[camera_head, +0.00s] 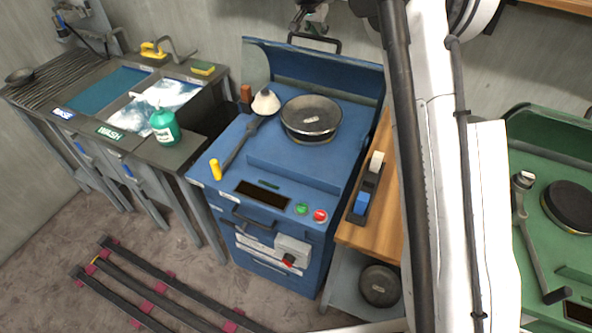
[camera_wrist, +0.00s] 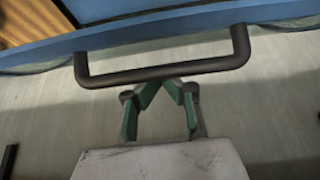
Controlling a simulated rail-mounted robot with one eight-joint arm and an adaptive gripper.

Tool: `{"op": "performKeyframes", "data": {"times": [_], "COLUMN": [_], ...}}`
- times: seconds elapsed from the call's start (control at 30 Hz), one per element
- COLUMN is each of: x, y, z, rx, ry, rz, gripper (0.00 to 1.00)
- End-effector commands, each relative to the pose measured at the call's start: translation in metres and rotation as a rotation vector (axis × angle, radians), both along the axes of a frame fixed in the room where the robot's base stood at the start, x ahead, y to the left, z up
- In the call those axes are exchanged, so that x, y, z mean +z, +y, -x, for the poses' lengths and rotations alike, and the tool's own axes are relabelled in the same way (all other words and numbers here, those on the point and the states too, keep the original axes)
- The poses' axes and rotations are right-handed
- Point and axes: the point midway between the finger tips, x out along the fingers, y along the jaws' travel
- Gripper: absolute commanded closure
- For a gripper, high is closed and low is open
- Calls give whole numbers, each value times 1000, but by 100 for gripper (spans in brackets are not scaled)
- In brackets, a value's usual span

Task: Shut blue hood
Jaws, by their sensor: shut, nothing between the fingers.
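The blue hood (camera_head: 330,72) stands raised at the back of the blue machine (camera_head: 229,165). Its dark bar handle (camera_head: 315,42) is on the hood's top edge. The handle (camera_wrist: 165,74) and the blue hood edge (camera_wrist: 150,32) also show in the wrist view. My gripper (camera_wrist: 160,84), with green fingers, is shut and empty close to the handle, its tips partly overlapped by the bar. I cannot tell whether they touch. In the head view my gripper (camera_head: 315,22) is just above the handle, near the wall.
A wooden side table (camera_head: 378,222) stands to the right, then a green machine (camera_head: 545,250). Sinks (camera_head: 150,103) with a green bottle (camera_head: 164,127) are at the left.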

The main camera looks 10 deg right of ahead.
Motion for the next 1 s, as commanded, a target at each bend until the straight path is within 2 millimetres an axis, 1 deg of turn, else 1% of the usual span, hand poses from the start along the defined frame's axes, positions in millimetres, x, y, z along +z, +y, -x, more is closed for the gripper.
{"op": "performKeyframes", "data": {"times": [0.1, 0.47, 0.9, 1.0], "x": [0, 3, 13, 14], "y": [6, 12, 30, 32], "z": [8, 16, 42, 45], "rx": [1, 2, 2, 2], "ry": [4, 3, 1, 2], "rz": [-3, -3, -3, -3], "gripper": [100, 100, 100, 100]}}
